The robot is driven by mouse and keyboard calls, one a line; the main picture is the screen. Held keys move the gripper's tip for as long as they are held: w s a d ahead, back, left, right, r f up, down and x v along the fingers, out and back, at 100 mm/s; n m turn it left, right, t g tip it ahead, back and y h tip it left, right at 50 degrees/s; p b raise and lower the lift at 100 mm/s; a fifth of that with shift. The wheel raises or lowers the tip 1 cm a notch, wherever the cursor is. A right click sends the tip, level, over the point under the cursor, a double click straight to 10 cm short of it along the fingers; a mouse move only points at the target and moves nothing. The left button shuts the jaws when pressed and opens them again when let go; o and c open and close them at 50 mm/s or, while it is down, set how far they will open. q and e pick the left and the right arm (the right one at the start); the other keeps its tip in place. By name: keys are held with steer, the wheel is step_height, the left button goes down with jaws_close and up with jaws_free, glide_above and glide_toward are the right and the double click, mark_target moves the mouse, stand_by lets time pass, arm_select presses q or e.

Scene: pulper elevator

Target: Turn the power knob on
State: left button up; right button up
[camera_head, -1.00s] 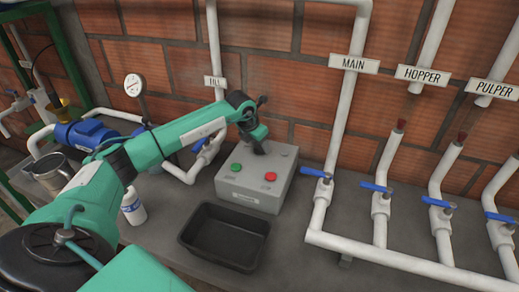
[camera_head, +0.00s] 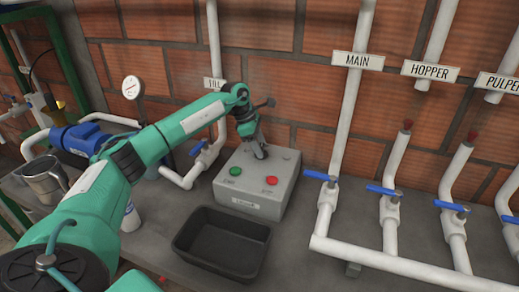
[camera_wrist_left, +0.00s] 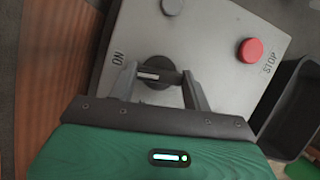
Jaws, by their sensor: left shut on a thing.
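The grey control box (camera_head: 262,203) stands on the counter against the brick wall, with a green button (camera_head: 236,171) and a red button (camera_head: 271,181) on its top. My left gripper (camera_head: 261,154) reaches down to the back part of that top. In the left wrist view its two fingers (camera_wrist_left: 162,88) are on either side of the black round power knob (camera_wrist_left: 160,72), shut on it. A pale mark on the knob points toward the left finger, on the side of the printed ON. The red button (camera_wrist_left: 250,50) has STOP beside it. My right gripper is not in view.
A black tray (camera_head: 222,241) sits right in front of the box. White pipes with blue valve handles (camera_head: 320,176) run along the right. A blue motor (camera_head: 85,138), a metal jug (camera_head: 42,180) and a white bottle (camera_head: 131,217) are at the left.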

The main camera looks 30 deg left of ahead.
arm_select(q)
steer(key=shift+w+r+m+g+b, duration=0.1)
steer(key=shift+m+g+b, duration=0.35)
steer(key=shift+m, duration=0.75)
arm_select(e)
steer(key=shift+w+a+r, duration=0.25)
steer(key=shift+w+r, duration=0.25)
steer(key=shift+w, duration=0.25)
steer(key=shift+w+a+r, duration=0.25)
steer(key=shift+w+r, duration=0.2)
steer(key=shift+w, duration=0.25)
arm_select(q)
steer(key=o, duration=1)
steer(key=shift+a+r, duration=0.1)
steer(key=b+v, duration=0.1)
steer(key=v, duration=1.2)
steer(key=shift+a+r, duration=0.2)
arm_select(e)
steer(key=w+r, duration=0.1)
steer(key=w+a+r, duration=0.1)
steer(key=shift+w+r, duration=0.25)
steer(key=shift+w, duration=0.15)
